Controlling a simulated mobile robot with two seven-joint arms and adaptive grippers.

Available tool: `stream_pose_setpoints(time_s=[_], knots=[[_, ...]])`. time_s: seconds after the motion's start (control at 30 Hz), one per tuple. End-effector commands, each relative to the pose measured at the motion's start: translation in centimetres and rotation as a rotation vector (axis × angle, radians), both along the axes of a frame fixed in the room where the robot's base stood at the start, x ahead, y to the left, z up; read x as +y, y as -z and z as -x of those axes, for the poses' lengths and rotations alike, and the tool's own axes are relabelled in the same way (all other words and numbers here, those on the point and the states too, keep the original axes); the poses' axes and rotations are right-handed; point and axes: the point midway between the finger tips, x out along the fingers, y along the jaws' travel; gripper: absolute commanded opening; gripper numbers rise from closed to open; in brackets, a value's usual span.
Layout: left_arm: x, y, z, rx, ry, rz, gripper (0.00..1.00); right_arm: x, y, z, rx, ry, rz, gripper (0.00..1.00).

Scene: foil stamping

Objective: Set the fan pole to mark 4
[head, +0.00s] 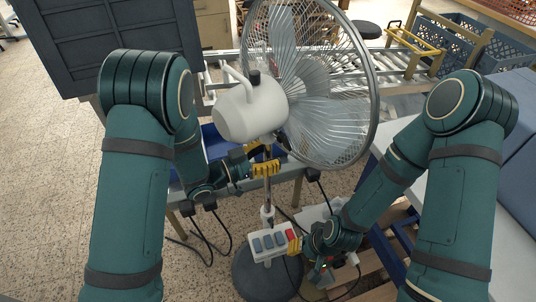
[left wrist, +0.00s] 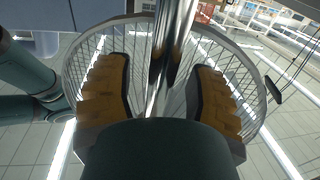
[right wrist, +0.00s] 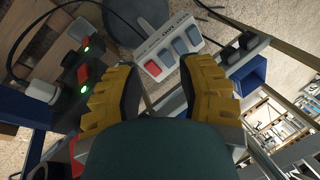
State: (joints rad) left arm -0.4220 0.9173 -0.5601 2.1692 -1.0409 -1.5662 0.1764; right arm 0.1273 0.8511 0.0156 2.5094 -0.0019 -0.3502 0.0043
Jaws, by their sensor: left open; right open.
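The fan has a white motor housing (head: 252,108) and a large wire cage (head: 320,85). Its thin metal pole (head: 267,190) runs down to a dark round base (head: 268,275). My left gripper (head: 265,160) is open just under the housing, with its yellow fingers on either side of the pole (left wrist: 172,50), also in the left wrist view. My right gripper (head: 296,242) is open beside the white control box (head: 257,256), which has grey keys and one red key. The box (right wrist: 168,46) lies ahead of its fingertips in the right wrist view. I cannot read any pole marks.
A metal-framed table with a blue bin (head: 222,145) stands behind the pole. Cables lie on the floor around the base. A power strip with green lights (right wrist: 83,65) and wooden pallet slats (head: 372,270) are at the right. Speckled floor (head: 50,180) is free at the left.

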Motion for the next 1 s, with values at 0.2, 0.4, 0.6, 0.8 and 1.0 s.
stream_pose_setpoints(time_s=[0.2, 0.4, 0.6, 0.8, 1.0], knots=[[0.0, 0.0, 0.0, 0.000, 0.000, 0.000, 0.00, 0.0, 0.0, 0.0, 0.000, 0.000, 0.000, 0.38], [0.1, -0.3, 0.0, 0.000, -0.001, 0.001, 0.00, 0.0, -0.2, 0.0, 0.000, 0.000, 0.000, 0.38], [0.1, -4.4, -0.1, -0.005, -0.004, 0.007, 0.00, 0.0, -2.4, -0.1, -0.001, 0.004, 0.001, 0.38], [0.2, -9.7, -0.1, -0.006, -0.004, 0.008, 0.00, -0.1, -5.1, -0.7, -0.015, 0.016, 0.004, 0.38], [0.1, -13.5, -0.1, -0.005, -0.003, 0.005, 0.00, -0.3, -6.8, -1.4, -0.030, 0.028, 0.008, 0.38]])
